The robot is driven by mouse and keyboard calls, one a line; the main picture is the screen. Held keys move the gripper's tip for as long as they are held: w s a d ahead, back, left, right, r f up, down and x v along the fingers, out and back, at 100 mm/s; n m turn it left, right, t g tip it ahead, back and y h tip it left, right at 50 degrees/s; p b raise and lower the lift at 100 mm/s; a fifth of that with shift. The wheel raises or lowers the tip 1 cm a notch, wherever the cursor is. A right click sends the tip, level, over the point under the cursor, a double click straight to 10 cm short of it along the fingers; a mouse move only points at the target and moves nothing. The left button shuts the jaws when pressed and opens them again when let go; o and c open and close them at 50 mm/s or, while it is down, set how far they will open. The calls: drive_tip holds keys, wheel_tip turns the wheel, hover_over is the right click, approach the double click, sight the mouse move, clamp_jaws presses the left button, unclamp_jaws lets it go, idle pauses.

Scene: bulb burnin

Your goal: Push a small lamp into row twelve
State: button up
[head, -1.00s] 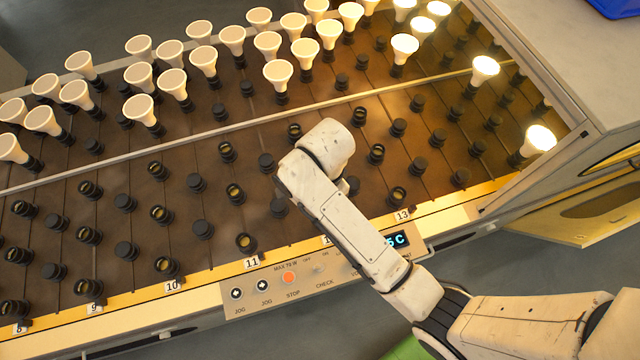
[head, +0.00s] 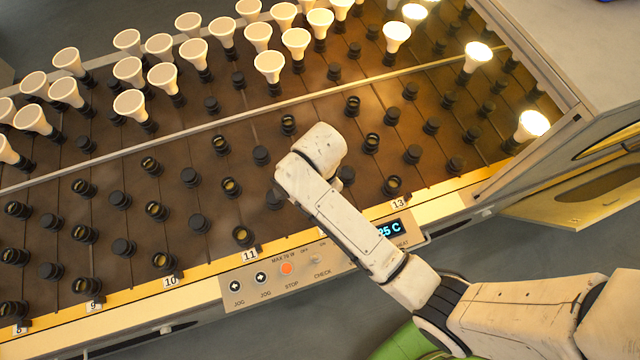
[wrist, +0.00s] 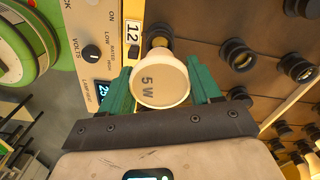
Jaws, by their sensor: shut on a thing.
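In the wrist view a small white lamp (wrist: 160,80) marked "5 W" sits between the green fingers of my gripper (wrist: 161,86), which is shut on it. The lamp's broad face is toward the wrist camera. Its narrow end points at a dark socket (wrist: 158,30) beside the row label 12 (wrist: 133,36). The face hides the lamp's base, so I cannot tell whether it touches or sits in the socket. In the head view my arm hides the gripper, the held lamp and label 12.
Several sockets (head: 232,187) fill the near part of the brown rack. White lamps (head: 131,103) stand in the far part, some lit (head: 532,124) at the right. The front panel (head: 287,268) has buttons and a blue display (head: 389,230). A cabinet (head: 600,70) stands at right.

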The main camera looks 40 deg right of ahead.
drive_tip(key=shift+f+b, duration=0.9)
drive_tip(key=shift+f, duration=1.05)
drive_tip(key=o, duration=1.1)
wheel_tip(320, 180, up, 11)
drive_tip(key=shift+f+p, duration=0.1)
drive_tip(key=shift+p, duration=0.25)
